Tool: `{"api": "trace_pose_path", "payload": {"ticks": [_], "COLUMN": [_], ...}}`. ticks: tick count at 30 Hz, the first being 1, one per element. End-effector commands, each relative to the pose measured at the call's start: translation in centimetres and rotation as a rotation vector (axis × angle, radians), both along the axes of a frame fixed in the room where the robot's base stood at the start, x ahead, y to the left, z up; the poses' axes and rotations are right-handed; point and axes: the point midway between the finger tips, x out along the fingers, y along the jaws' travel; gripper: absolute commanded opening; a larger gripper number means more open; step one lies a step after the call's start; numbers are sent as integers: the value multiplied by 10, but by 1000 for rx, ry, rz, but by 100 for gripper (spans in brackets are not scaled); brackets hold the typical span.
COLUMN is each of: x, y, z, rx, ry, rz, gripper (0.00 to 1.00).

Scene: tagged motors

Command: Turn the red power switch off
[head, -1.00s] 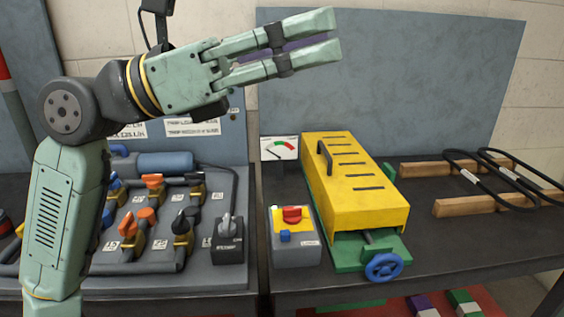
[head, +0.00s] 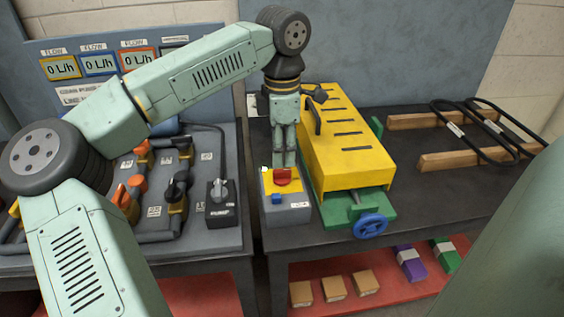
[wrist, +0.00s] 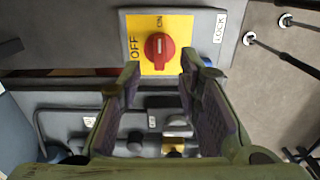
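The red power switch (head: 283,177) is a round knob on a yellow plate (wrist: 180,21) on top of a grey box (head: 288,215). In the wrist view the red knob (wrist: 158,48) has a pale mark that appears to point up toward ON, with OFF printed to its left. My gripper (head: 284,160) points down just above the knob. In the wrist view my gripper (wrist: 160,68) is open, its two fingers apart with the knob showing in line with the gap. I cannot tell whether a fingertip touches it.
A yellow slotted cover (head: 350,150) with a black handle stands close right of the box, with a blue handwheel (head: 370,225) in front. A blue piece (head: 277,198) sits beside the knob. A black rotary switch (head: 220,195) and valves stand left. The bench's right front is clear.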

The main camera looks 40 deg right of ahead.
Motion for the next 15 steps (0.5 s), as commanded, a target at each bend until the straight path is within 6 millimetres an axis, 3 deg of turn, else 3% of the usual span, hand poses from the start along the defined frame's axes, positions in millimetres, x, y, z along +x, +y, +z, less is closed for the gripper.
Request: {"api": "trace_pose_path", "payload": {"ticks": [6,15], "x": [0,0], "y": [0,0], "z": [-34,-50], "rx": [0,-3], "ry": [4,2], "rz": [2,1], "gripper": [32,32]}}
